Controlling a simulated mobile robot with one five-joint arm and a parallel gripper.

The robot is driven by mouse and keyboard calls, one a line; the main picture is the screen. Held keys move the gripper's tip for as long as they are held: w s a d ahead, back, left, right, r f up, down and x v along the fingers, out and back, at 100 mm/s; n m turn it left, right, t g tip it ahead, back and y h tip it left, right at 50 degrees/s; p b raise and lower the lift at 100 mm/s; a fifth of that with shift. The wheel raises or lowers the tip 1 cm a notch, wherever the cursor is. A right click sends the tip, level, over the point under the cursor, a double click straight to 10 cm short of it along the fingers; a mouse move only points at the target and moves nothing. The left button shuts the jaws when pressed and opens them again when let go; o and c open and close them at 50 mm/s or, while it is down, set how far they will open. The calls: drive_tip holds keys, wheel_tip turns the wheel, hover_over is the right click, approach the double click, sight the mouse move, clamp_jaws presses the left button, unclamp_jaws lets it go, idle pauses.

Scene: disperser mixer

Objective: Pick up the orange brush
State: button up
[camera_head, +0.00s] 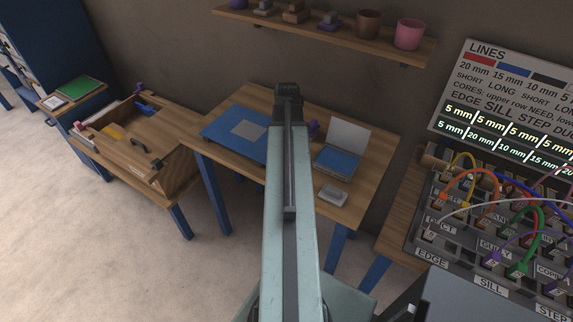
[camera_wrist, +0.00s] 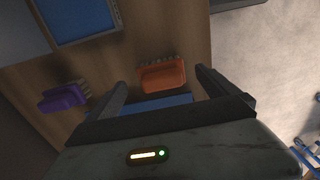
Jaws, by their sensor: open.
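In the wrist view the orange brush (camera_wrist: 162,75) lies on the wooden table, its bristles toward the top of the picture. My gripper (camera_wrist: 161,79) is open, with one finger to the left of the brush and one to the right. The brush appears between the fingers, and I see no contact; the height gap cannot be told. In the head view my gripper (camera_head: 288,92) is over the back of the table, and my arm hides the orange brush there.
The table (camera_head: 258,96) holds a blue mat (camera_head: 222,139), an open blue case (camera_head: 337,163) and a small pale box (camera_head: 332,194). A shelf (camera_head: 340,38) hangs above.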

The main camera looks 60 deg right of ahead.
drive_tip(key=f+b, duration=0.5)
drive_tip(key=shift+w+f, duration=0.2)
drive_tip(key=shift+w, duration=0.05)
drive_tip(key=shift+r, duration=0.2)
drive_tip(key=c, duration=1.5)
wheel_tip(320, 180, up, 10)
drive_tip(key=p, duration=1)
drive_tip(key=shift+r, duration=0.15)
